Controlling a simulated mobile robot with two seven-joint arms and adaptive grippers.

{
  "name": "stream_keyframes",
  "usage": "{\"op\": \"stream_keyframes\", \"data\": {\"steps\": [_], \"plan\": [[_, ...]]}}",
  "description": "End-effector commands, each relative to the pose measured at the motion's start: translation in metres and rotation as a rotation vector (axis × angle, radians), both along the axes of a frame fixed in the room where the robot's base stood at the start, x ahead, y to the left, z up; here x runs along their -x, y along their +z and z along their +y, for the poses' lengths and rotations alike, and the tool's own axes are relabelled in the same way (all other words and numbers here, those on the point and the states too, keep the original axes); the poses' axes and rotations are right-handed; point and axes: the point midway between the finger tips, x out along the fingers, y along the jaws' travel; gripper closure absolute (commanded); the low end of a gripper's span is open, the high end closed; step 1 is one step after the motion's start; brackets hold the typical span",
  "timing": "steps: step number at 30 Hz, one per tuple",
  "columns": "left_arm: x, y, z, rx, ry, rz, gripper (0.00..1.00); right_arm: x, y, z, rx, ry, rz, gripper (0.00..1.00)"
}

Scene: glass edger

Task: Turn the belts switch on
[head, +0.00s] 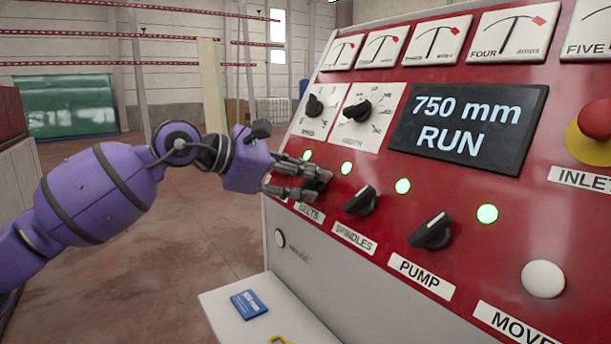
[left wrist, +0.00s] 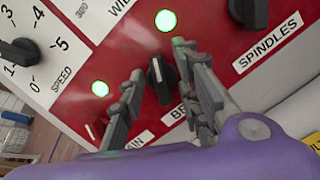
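The belts switch (head: 322,177) is a black knob on the red panel, partly hidden behind my left gripper (head: 306,179) in the head view. In the left wrist view the belts switch (left wrist: 161,80) stands between the two fingers of my left gripper (left wrist: 163,68). The fingers are apart, one on each side of the knob, with a gap showing on the left. I cannot tell whether the right finger touches it. The lamp (left wrist: 166,20) above the switch is lit green. The belts label (head: 310,212) is partly covered. My right gripper is not in view.
The spindles switch (head: 360,200) and pump switch (head: 432,231) stand to the right, under lit green lamps. A display (head: 467,125) reads 750 mm RUN. A red mushroom button (head: 596,119) is at the right edge. A white ledge (head: 225,300) holds a blue card (head: 248,305).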

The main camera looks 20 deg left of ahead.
Motion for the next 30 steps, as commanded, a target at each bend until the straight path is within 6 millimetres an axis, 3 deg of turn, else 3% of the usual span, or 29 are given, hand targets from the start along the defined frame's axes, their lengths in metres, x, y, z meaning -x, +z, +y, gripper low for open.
{"op": "stream_keyframes", "data": {"steps": [11, 21, 30], "plan": [[0.006, 0.003, 0.007, 0.001, 0.004, 0.002, 0.69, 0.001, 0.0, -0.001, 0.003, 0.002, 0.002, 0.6], [0.051, 0.024, 0.049, -0.003, 0.003, 0.004, 0.69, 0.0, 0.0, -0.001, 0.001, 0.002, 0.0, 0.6], [0.076, 0.038, 0.073, 0.001, 0.001, 0.002, 0.69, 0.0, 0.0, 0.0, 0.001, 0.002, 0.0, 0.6]]}}
